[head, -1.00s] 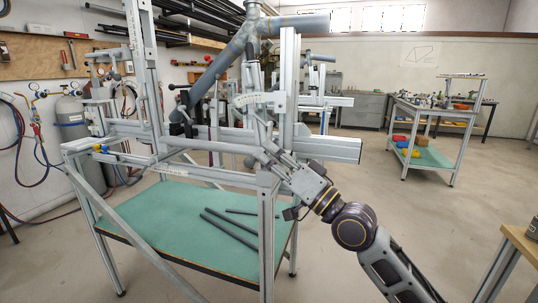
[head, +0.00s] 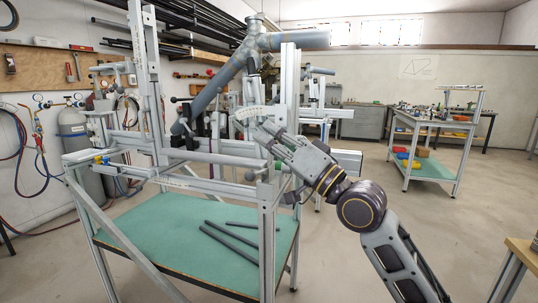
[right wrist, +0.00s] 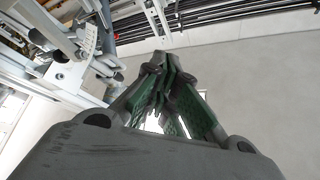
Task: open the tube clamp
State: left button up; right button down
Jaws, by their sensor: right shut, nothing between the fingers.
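The tube clamp appears to be the dark clamp (head: 188,122) with black knobs at the lower end of the slanted grey tube (head: 217,82) on the frame jig; its lever position is too small to tell. My right gripper (head: 266,128) is in front of the jig's right upright, to the right of that clamp and apart from it. In the right wrist view its green-padded fingers (right wrist: 160,65) are together with nothing between them. My left gripper is not in view.
The jig's long grey rail (head: 215,158) and right upright (head: 290,90) stand close to my right gripper. A pale scale plate (head: 248,113) is just behind its fingertips. Dark tubes (head: 232,235) lie on the green lower shelf (head: 170,225).

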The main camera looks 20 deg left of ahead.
jog(key=shift+r, duration=1.4)
